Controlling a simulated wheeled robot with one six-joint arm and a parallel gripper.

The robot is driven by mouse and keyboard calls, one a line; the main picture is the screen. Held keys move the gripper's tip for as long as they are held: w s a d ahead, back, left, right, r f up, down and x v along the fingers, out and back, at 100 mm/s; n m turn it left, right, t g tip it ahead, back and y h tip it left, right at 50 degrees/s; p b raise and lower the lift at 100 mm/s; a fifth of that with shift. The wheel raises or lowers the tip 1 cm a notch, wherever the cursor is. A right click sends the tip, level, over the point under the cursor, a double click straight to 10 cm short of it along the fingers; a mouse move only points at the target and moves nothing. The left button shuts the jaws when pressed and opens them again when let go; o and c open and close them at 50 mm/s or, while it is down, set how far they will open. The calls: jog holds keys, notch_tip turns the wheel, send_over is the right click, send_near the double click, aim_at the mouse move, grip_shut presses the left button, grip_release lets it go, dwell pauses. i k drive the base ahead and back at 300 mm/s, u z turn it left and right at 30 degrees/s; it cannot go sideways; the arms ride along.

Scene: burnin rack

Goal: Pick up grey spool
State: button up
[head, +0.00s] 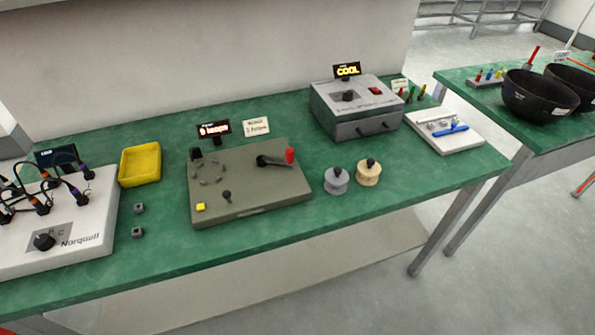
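A grey spool (336,181) with a dark knob on top stands upright on the green bench (265,243), near its front edge and right of the olive-grey panel. A similar beige spool (368,173) stands just to its right, very close to it. Nothing covers the grey spool from this view. My gripper is not in view.
The olive-grey panel (240,205) has a red-tipped lever (289,156). A grey box (345,125) stands behind the spools. A yellow tray (140,165) and a white device (85,225) are at left. A white tray (455,145) is at right.

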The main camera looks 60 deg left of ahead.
aim_at(337, 177)
jog(key=u, duration=1.5)
